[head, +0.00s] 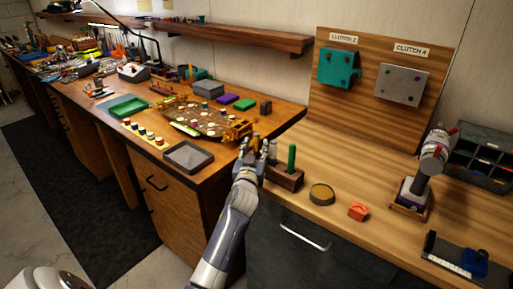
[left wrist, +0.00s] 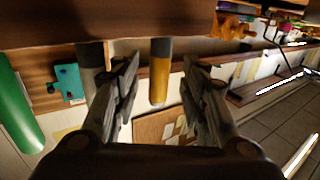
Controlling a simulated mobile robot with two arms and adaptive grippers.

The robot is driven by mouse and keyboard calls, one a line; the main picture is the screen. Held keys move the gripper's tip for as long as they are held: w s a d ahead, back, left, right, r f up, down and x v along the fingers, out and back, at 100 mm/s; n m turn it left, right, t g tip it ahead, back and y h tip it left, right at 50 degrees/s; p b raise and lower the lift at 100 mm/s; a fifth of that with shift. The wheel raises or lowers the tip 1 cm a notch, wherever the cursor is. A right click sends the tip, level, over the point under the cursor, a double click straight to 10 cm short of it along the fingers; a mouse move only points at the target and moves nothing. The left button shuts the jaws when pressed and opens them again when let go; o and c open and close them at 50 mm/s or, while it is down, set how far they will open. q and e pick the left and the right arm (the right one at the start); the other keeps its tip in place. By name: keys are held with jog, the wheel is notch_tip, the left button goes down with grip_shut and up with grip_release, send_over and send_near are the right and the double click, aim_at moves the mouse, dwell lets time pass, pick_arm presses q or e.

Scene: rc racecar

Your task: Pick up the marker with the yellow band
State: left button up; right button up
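In the left wrist view, a marker with a yellow-gold band (left wrist: 160,70) projects from a wooden block (left wrist: 130,18) between the two fingers of my left gripper (left wrist: 160,75). The fingers are open, one on each side, with a gap to the marker. A grey marker (left wrist: 90,68) and a green marker (left wrist: 22,105) are beside it in the same block. In the head view, my left gripper (head: 253,152) is at the left end of the block (head: 286,179), where the green marker (head: 292,157) stands upright. The gripper mostly hides the yellow-banded marker there.
A round tin (head: 321,194) and an orange-red part (head: 358,211) lie right of the block. A grey tray (head: 188,157) and a game-like board (head: 205,118) are to the left. A backboard (head: 370,110) with two clutch plates stands behind.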

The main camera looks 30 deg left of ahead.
pick_arm(q)
jog(key=shift+x, duration=1.35)
grip_shut()
notch_tip(320, 180, up, 10)
